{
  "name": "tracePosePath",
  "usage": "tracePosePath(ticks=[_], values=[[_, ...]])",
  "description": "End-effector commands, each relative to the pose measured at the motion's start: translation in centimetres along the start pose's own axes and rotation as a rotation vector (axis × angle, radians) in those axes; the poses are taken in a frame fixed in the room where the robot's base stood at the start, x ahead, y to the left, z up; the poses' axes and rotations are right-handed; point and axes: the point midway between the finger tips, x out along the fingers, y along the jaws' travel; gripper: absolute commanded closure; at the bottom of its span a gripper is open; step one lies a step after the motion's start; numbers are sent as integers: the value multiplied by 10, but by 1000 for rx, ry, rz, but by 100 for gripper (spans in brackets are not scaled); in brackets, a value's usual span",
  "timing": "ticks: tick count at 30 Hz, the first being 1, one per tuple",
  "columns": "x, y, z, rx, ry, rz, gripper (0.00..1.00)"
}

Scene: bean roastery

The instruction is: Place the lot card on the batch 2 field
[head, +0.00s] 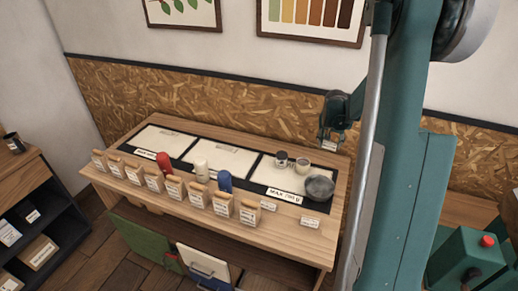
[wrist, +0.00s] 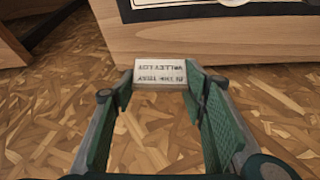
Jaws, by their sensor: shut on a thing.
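My gripper (head: 333,128) hangs over the right end of the wooden table, beside the right field. It is shut on a small white lot card (wrist: 160,73), which shows between the fingertips (wrist: 158,88) in the wrist view. The card's print is upside down there and reads roughly "Valley lot, in the tray". In the head view the card (head: 326,145) is tiny below the fingers. Three pale fields lie in a row on the table; the middle field (head: 222,160) is largely bare, with a small mark at its back edge. Batch numbers are not legible.
Several labelled bags (head: 198,194) line the table's front edge.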

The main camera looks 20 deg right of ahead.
Motion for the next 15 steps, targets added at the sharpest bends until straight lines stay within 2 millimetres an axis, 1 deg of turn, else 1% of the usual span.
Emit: tracePosePath(ticks=[5, 8, 11, 14, 15], values=[[0, -8, 1, -7, 0, -3, 67], [-1, -19, 2, -16, 0, -7, 67], [-2, -37, 4, -32, 0, -13, 67], [-4, -60, 8, -51, 0, -21, 67], [-5, -71, 10, -59, -1, -25, 67]])
